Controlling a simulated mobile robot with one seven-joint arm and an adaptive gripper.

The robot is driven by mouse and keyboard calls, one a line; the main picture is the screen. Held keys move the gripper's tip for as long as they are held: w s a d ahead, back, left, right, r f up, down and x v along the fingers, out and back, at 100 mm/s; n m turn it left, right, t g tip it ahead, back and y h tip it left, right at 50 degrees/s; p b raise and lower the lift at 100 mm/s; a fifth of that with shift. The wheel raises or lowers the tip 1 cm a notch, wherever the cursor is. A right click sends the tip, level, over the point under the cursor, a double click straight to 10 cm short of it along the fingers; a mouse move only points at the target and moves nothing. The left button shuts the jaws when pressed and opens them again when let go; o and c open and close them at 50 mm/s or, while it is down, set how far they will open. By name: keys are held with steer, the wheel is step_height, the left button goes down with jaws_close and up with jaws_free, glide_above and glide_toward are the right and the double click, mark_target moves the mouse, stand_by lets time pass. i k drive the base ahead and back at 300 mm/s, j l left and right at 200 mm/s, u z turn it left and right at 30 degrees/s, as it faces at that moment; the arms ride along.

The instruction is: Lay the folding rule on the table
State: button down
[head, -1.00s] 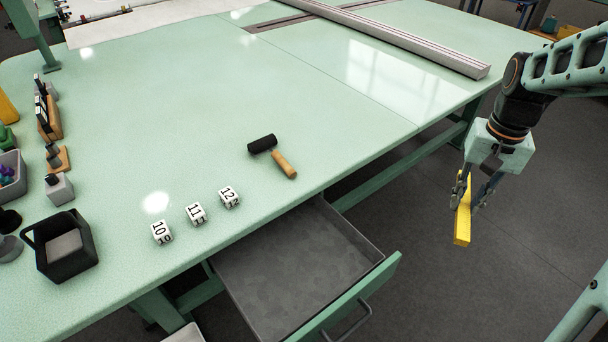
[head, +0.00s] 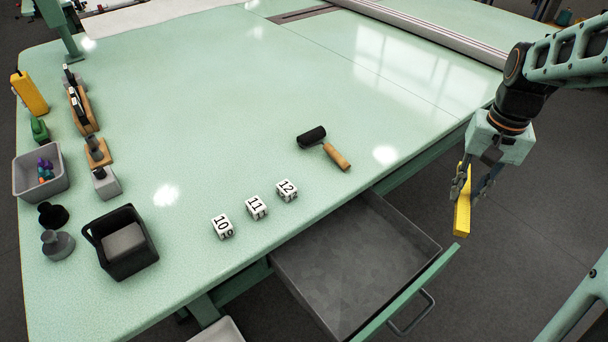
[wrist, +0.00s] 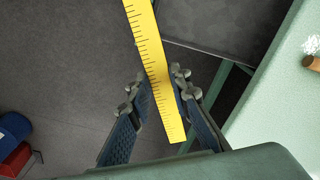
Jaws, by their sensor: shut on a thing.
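The yellow folding rule (head: 462,205) is held in my gripper (head: 471,190), at the right of the head view. The gripper is shut on it, with a finger on each side. The rule hangs tilted over the floor, to the right of the open drawer and off the table. In the wrist view the rule (wrist: 153,65) shows black graduation marks and runs between the fingertips (wrist: 155,85). The green table (head: 230,110) fills the middle of the head view.
A roller with a wooden handle (head: 337,157) and numbered white cubes (head: 256,207) lie near the table's front edge. An open drawer (head: 350,265) juts out below. A black bin (head: 120,243) and several tools stand at the left. The table's middle is clear.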

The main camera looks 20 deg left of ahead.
mark_target(237, 191)
steer(key=k+j, duration=0.1)
steer(key=j, duration=0.35)
steer(key=k+j, duration=0.1)
steer(key=j, duration=0.3)
steer(key=k+j, duration=0.1)
steer(key=j, duration=0.35)
